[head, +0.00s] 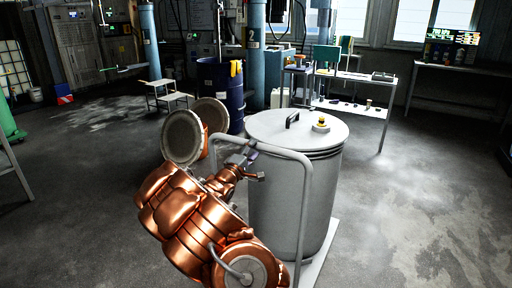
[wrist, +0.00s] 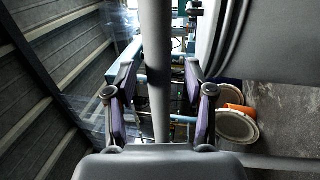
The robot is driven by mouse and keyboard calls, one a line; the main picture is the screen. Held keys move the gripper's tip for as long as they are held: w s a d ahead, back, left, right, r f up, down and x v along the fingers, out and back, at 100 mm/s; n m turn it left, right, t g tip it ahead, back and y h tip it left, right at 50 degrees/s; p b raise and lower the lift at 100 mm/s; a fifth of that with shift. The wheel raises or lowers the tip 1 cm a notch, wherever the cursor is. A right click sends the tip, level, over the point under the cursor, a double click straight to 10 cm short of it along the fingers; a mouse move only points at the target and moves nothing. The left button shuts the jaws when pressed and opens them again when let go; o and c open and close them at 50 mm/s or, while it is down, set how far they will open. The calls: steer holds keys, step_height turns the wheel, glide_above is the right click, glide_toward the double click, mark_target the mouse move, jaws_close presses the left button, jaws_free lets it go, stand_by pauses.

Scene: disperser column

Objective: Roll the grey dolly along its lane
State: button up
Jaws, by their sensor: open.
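The grey dolly (head: 321,259) stands on the floor right of centre in the head view and carries a large grey lidded drum (head: 290,195). Its bent grey tube handle (head: 306,210) rises in front of the drum. My gripper (head: 250,166) is at the upper left part of the handle. In the wrist view my gripper (wrist: 160,110) is open, with one finger on each side of the grey handle bar (wrist: 157,70). I cannot tell whether either finger touches the bar. The drum hides most of the dolly's platform, and its wheels do not show.
A dark blue drum (head: 221,95) and a low step (head: 169,101) stand behind. Two round pale discs (head: 183,137) with an orange part are left of the handle. A white table (head: 352,76) stands behind the grey drum. Open floor (head: 425,190) lies to the right.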

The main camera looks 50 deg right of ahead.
steer(key=v, duration=0.9)
stand_by(0.7)
